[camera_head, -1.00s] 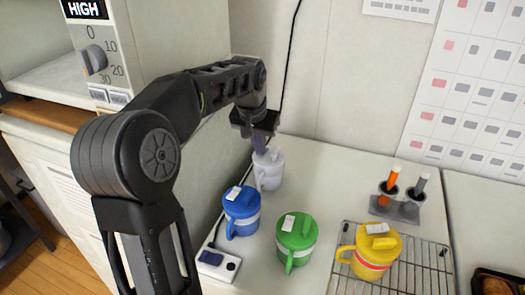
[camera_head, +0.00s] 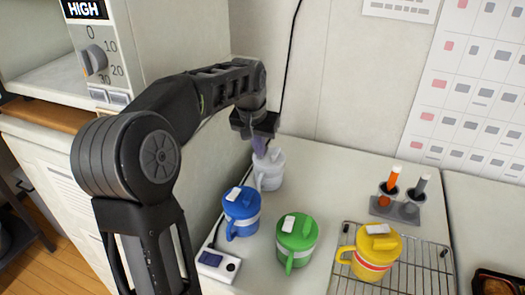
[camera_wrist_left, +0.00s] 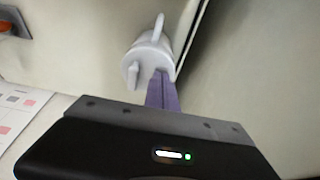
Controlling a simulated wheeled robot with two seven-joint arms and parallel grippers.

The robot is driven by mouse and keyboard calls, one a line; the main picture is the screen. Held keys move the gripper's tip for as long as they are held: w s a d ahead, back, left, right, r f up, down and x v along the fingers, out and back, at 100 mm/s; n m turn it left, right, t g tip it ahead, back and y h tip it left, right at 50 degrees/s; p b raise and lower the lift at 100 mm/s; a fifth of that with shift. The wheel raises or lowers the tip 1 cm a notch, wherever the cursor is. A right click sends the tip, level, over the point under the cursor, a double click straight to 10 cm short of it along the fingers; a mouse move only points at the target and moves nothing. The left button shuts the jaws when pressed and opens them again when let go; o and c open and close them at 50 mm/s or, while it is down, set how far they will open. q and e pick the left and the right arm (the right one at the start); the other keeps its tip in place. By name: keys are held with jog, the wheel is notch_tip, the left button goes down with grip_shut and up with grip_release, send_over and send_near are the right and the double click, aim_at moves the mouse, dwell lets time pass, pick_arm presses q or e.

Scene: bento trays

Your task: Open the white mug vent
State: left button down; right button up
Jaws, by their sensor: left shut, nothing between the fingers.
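The white mug (camera_head: 269,171) stands upright at the back left of the counter, beside the wall. It also shows in the left wrist view (camera_wrist_left: 150,56), with its handle and a small tab on the lid. My left gripper (camera_head: 259,146) points down at the lid from above, its purple fingers shut and empty. In the left wrist view the fingertips (camera_wrist_left: 161,76) overlap the lid's edge; I cannot tell whether they touch it. The vent is partly hidden in the head view, so its state is unclear. My right gripper is not in view.
A blue mug (camera_head: 241,213), a green mug (camera_head: 297,243) and a yellow mug (camera_head: 370,258) on a wire rack (camera_head: 423,265) stand nearer. A grey holder (camera_head: 396,212) is at right. A power strip (camera_head: 218,266) lies front left, below the microwave (camera_head: 172,45).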

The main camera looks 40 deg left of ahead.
pick_arm(q)
jog(key=shift+r, duration=0.1)
notch_tip(320, 180, up, 7)
jog(key=p, duration=0.5)
jog(key=shift+p, duration=0.4)
dwell(0.6)
